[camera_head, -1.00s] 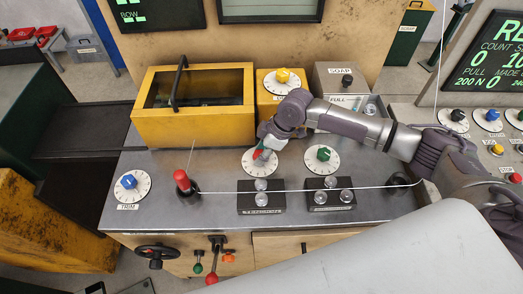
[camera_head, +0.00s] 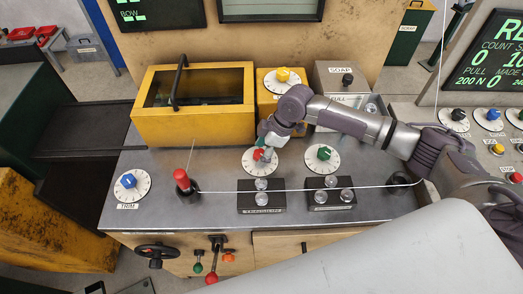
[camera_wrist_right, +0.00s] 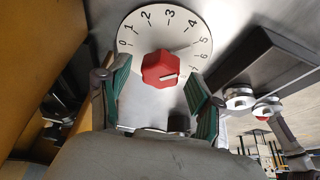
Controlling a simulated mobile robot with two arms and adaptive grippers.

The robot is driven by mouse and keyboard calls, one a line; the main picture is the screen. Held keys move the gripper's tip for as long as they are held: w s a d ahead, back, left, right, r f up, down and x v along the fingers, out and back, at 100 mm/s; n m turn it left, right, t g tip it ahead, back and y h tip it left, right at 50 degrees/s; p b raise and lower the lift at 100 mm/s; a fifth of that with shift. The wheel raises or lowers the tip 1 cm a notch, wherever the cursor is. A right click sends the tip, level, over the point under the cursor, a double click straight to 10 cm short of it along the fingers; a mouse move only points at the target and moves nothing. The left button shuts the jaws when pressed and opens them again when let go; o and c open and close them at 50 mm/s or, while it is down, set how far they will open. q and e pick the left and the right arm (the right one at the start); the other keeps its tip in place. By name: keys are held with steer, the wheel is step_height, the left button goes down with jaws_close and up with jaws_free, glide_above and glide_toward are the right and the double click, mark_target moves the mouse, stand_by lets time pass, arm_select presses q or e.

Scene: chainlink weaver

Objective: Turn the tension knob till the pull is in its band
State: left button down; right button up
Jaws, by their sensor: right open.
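The red knob (camera_head: 259,155) sits on a white round dial (camera_head: 249,166) on the steel bench, behind a black roller block (camera_head: 262,202). In the right wrist view the knob (camera_wrist_right: 160,69) has a white mark, and its dial (camera_wrist_right: 133,37) carries numbers rising from 0. My right gripper (camera_head: 265,147) is over the knob. In the wrist view its green-padded fingers (camera_wrist_right: 160,98) are spread apart on either side of the knob, with visible gaps. A screen (camera_head: 494,62) at the right reads pull 200 N; its right part is cut off. My left gripper is out of view.
A green knob (camera_head: 323,153) on its own dial stands to the right, and a blue trim knob (camera_head: 128,181) far left. A red-handled lever (camera_head: 182,181) stands upright. A wire (camera_head: 225,192) runs across the bench. A yellow box (camera_head: 193,127) stands behind.

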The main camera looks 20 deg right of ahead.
steer(key=v, duration=1.1)
steer(key=shift+r, duration=0.4)
steer(key=shift+d, duration=0.1)
